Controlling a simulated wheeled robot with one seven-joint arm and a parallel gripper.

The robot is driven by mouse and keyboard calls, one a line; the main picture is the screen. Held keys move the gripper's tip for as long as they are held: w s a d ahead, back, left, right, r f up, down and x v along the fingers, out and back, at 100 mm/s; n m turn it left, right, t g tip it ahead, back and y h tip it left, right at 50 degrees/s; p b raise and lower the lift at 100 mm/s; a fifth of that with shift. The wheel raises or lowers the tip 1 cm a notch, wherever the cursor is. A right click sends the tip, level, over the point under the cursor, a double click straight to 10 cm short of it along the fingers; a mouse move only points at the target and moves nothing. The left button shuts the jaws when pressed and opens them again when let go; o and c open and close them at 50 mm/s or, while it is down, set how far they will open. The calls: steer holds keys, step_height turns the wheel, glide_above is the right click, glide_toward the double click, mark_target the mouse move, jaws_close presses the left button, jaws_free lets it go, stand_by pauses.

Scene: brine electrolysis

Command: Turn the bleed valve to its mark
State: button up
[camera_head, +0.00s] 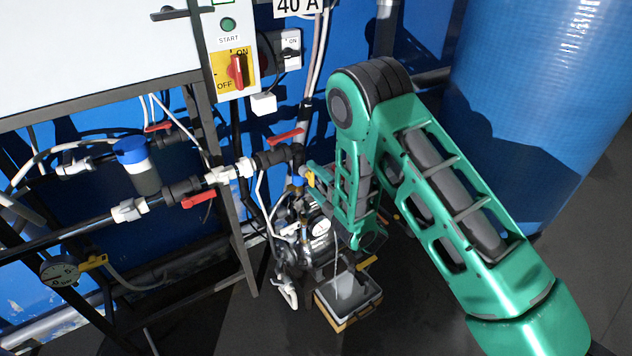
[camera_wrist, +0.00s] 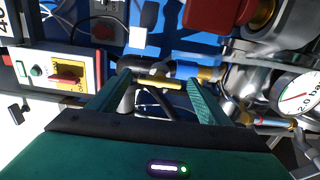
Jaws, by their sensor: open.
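A small yellow lever (camera_wrist: 165,84), which appears to be the bleed valve handle, lies across the space between my fingers in the wrist view. My gripper (camera_wrist: 160,82) is open, with one finger at each side of the lever. I cannot tell whether either finger touches it. In the head view a yellow piece (camera_head: 311,177) shows at the pipework beside the tip of my arm, and my forearm hides much of this spot. The valve's mark cannot be made out.
A pressure gauge (camera_wrist: 297,96) and metal fittings stand close at the right in the wrist view. A red block (camera_wrist: 218,13) is above. Red-handled valves (camera_head: 198,199) and a switch panel (camera_head: 234,72) are at the left. An open case (camera_head: 350,318) sits on the floor below.

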steer(key=v, duration=1)
steer(key=shift+d, duration=0.3)
steer(key=shift+s, duration=0.1)
steer(key=w+d+r+m+h, duration=0.3)
steer(key=w+d+m+h, duration=0.15)
steer(key=d, duration=0.45)
steer(key=w+d+r+m+h, duration=0.3)
steer(key=d+m+h, duration=0.2)
steer(key=d, duration=0.5)
steer(key=s+d+r+m+g+h, duration=0.2)
steer(key=s+d+m+g, duration=0.15)
steer(key=d, duration=0.45)
steer(key=s+d+r+m+g+h, duration=0.25)
steer(key=s+d+m, duration=0.2)
steer(key=d, duration=0.35)
steer(key=s+d+r+m+g, duration=0.2)
steer(key=s+d+m, duration=0.15)
steer(key=s, duration=0.45)
steer(key=s+d+r+m+g, duration=0.1)
steer(key=s+d+m+g, duration=0.2)
steer(key=s, duration=0.5)
steer(key=s+a+r+m+g+y, duration=0.2)
steer(key=s+m, duration=0.1)
steer(key=s, duration=0.6)
steer(key=s+a+r+m+g+y, duration=0.2)
steer(key=s+a+r+m, duration=0.1)
steer(key=s, duration=0.7)
steer(key=shift+s+a+m, duration=0.2)
steer(key=shift+a+m, duration=0.05)
steer(key=shift+m, duration=0.45)
